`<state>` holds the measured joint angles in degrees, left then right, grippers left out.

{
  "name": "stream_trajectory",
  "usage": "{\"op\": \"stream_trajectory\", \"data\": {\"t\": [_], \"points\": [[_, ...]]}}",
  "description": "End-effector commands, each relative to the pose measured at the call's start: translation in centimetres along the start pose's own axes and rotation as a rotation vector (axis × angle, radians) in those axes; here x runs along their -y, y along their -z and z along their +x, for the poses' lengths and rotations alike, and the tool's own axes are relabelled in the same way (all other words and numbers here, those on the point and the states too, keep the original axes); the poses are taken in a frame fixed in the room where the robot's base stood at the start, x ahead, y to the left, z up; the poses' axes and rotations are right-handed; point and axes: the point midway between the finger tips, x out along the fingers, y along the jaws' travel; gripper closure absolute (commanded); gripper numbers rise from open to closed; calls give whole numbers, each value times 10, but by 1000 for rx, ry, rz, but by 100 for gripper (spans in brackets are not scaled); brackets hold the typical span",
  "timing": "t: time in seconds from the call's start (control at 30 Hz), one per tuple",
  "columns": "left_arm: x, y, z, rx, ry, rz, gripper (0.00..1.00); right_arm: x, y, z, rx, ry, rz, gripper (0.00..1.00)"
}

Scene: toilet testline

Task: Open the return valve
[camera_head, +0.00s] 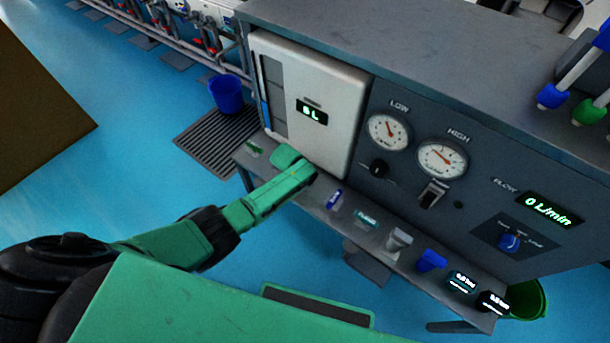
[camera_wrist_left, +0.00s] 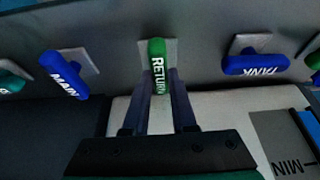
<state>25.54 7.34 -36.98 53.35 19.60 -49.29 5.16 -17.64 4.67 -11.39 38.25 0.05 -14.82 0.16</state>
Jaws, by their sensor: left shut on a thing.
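The green return valve handle (camera_wrist_left: 158,65), lettered RETURN, is in the middle of the left wrist view, on a pale square plate. My left gripper (camera_wrist_left: 160,88) has its two dark fingers on either side of the handle and is shut on it. The handle points down the picture, lengthwise between the fingers. In the head view my left gripper (camera_head: 295,165) reaches the left part of the ledge below the white panel and hides the return valve. My right gripper is not in view.
The blue MAIN handle (camera_wrist_left: 66,76) and blue TANK handle (camera_wrist_left: 256,65) flank the return valve. A blue bucket (camera_head: 227,94) stands by a floor grate.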

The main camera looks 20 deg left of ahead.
Motion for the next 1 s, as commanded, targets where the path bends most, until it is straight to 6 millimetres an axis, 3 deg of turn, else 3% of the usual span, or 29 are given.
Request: {"op": "stream_trajectory", "data": {"t": [0.33, 0.37, 0.4, 0.43, 0.77, 0.87, 1.0], "points": [[1, -1, 0, 2, 2, -5, 100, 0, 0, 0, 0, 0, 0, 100], [1, -1, 0, 2, 2, -5, 64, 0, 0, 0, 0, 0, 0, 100], [1, -1, 0, 2, 1, -5, 48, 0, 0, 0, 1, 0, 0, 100], [1, -1, 0, 2, 1, -5, 45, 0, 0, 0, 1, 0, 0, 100], [0, 0, -3, 0, 0, -3, 45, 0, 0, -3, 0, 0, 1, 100], [0, 1, -16, 1, -1, -4, 45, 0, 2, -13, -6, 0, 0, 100], [0, 3, -52, -1, -1, -3, 45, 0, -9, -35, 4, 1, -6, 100]]}}
